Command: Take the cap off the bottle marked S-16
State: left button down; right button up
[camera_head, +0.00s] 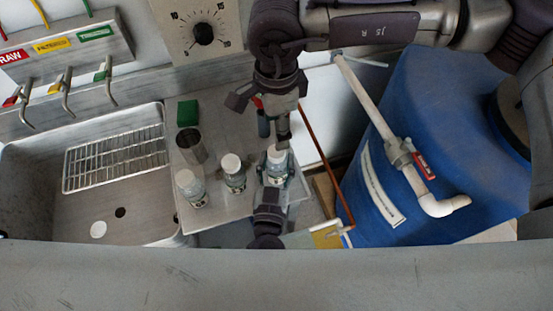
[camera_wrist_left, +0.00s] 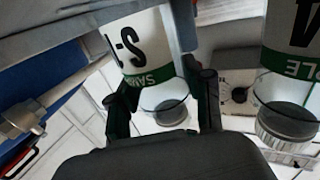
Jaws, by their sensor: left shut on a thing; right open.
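The bottle held by my left gripper (camera_head: 274,190) stands at the right of a row of clear bottles. It has a white cap (camera_head: 277,157), which is on. In the left wrist view the same bottle (camera_wrist_left: 147,50) is close between the fingers; its white and green label reads "S-1", with the rest hidden. My left gripper (camera_wrist_left: 163,105) is shut on this bottle from the near side. My right gripper (camera_head: 283,128) is open and comes down from above, with its fingers just over the cap. Whether it touches the cap I cannot tell.
Two more white-capped bottles (camera_head: 233,173) (camera_head: 190,188) stand to the left on the metal counter (camera_head: 225,209). A metal cup (camera_head: 190,146) and green block (camera_head: 187,113) are behind them. A sink (camera_head: 30,195) with a wire rack lies left; a blue drum (camera_head: 440,110) with a valve pipe stands right.

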jog(key=m, duration=0.8)
jog(key=shift+s+a, duration=0.1)
jog(key=m, duration=1.8)
jog(key=shift+m, duration=0.4)
jog(key=m, duration=0.3)
jog(key=shift+m, duration=0.4)
jog(key=shift+f+m, duration=0.1)
jog(key=shift+m, duration=0.2)
jog(key=shift+f, duration=0.3)
notch_tip(320, 180, down, 7)
jog(key=shift+f, duration=0.15)
